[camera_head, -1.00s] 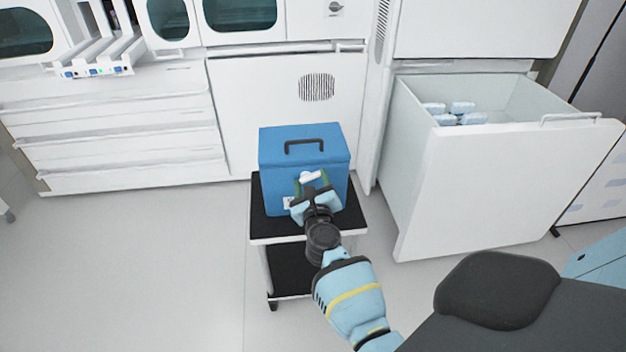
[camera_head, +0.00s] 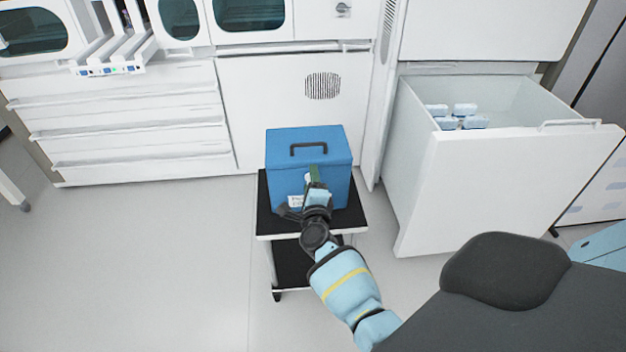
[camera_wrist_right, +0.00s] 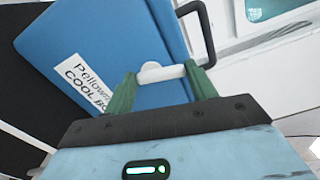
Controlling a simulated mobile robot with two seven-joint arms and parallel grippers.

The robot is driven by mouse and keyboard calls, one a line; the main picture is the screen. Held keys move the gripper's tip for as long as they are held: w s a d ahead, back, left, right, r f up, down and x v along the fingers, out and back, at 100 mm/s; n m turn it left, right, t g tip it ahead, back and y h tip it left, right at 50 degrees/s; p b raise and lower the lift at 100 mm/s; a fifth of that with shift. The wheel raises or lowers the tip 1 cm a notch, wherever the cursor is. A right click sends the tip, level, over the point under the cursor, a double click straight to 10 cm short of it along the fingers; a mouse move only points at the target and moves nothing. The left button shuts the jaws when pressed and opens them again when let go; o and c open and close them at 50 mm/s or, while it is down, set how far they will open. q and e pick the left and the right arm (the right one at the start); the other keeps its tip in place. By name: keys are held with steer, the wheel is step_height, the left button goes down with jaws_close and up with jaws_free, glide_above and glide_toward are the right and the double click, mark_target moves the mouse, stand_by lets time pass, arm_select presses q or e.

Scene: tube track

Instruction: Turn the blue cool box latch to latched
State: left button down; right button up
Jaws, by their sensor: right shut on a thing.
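The blue cool box (camera_head: 340,178) stands upright on a small cart, with a dark carrying handle (camera_head: 309,149) on its lid. Its white latch (camera_wrist_right: 161,72) is on the front face near the top edge, beside the printed label (camera_wrist_right: 85,85). My right gripper (camera_head: 312,178) is at the box front, seen edge-on from above. In the right wrist view its green fingers are on both ends of the latch (camera_head: 308,179), shut on it. The latch lies at a steep slant to the label's text. The gripper partly hides it in the head view. My left gripper is not in view.
The cart's black top (camera_head: 266,219) shows around the box. An open white drawer (camera_head: 503,185) with several pale blue-white items (camera_head: 461,118) stands to the right. White cabinets (camera_head: 135,120) are behind. The floor (camera_head: 150,260) at left is clear.

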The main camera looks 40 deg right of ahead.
steer(key=shift+w+a+r+n+p, duration=0.1)
steer(key=shift+n+p, duration=0.3)
steer(key=shift+n, duration=0.7)
steer(key=o, duration=1)
